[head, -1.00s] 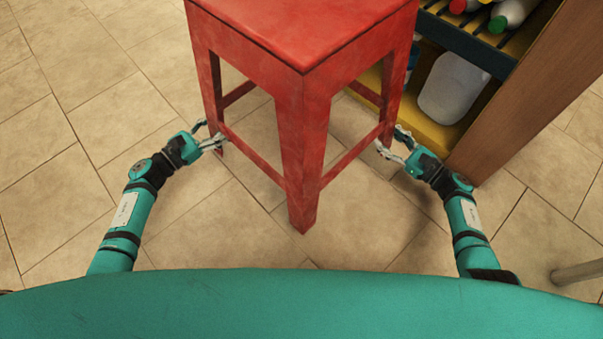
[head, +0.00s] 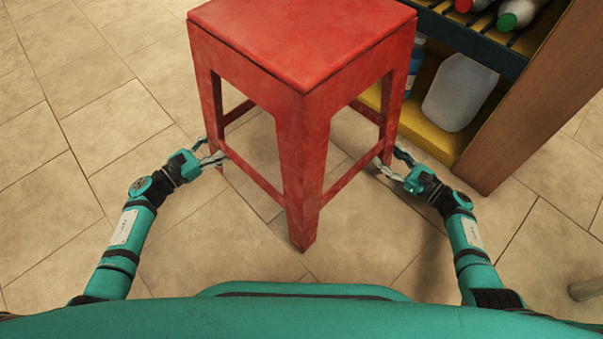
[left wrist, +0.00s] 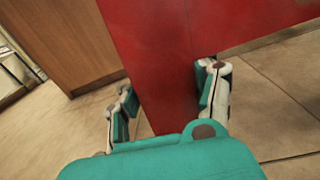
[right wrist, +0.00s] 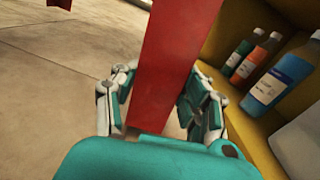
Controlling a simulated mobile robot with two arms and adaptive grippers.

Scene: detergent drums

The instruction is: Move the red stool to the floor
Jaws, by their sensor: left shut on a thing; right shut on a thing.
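The red stool (head: 300,45) stands upright in the middle of the head view, with its square seat toward the top. My left gripper (head: 208,156) is shut on the stool's left leg. In the left wrist view the red leg (left wrist: 165,65) passes between the fingers of the left gripper (left wrist: 168,108). My right gripper (head: 393,166) is shut on the stool's right leg. In the right wrist view that leg (right wrist: 167,55) runs between the fingers of the right gripper (right wrist: 158,103). I cannot tell whether the leg ends touch the floor. The rear leg is mostly hidden.
A wooden shelf unit (head: 530,105) stands close on the right. Its yellow lower shelf (head: 428,132) holds a white jug (head: 460,92) and bottles. More bottles (head: 520,12) lie on the dark upper rack (head: 462,40). Tiled floor (head: 90,90) is clear on the left.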

